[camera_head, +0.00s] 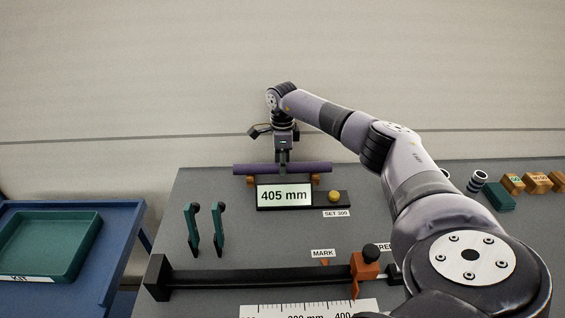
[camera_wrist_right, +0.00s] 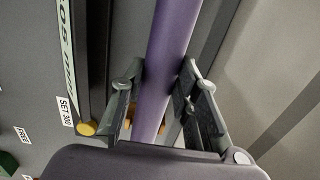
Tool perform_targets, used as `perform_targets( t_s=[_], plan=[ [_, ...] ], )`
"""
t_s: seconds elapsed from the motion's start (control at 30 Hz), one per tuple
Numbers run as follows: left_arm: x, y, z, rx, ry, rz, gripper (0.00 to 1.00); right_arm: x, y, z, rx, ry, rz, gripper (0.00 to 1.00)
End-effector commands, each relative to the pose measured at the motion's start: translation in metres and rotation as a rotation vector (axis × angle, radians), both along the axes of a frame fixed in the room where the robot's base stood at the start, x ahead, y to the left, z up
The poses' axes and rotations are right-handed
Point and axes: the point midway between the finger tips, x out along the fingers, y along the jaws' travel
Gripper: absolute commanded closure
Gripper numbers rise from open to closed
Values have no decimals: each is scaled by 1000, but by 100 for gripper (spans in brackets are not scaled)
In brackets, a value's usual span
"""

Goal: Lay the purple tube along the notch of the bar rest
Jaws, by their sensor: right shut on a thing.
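The purple tube (camera_head: 245,169) lies level, left to right, behind the 405 mm display in the head view. In the right wrist view the tube (camera_wrist_right: 170,40) runs up between the fingers. My right gripper (camera_head: 283,163) points down and is shut on the tube near its middle; it also shows in the right wrist view (camera_wrist_right: 160,95). Small orange supports (camera_head: 316,178), seemingly the bar rest, show just under the tube, one on each side of the display. The notch is hidden, and I cannot tell whether the tube touches it. My left gripper is out of view.
The display (camera_head: 284,195) with a yellow knob (camera_head: 334,196) stands just in front of the tube. Two green levers (camera_head: 192,230) stand left. A black rail with an orange slider (camera_head: 365,265) crosses the front. A green kit tray (camera_head: 50,245) is far left; wooden blocks (camera_head: 537,182) are far right.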

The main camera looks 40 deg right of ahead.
Motion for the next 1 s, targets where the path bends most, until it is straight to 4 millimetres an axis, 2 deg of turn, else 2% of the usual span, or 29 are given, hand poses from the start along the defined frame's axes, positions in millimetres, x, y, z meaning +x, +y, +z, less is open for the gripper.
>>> perform_targets(
  t_s=[0.37, 0.67, 0.83, 1.0],
  plan=[
    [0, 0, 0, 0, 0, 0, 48, 0, 0, 0, 1, -1, 0, 48],
    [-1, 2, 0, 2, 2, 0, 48, 0, 0, 1, 0, 0, 0, 48],
    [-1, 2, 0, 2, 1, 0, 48, 1, -1, 19, 0, -3, 0, 48],
    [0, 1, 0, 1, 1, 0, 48, 1, 0, 55, 0, -6, -1, 48]
  ],
)
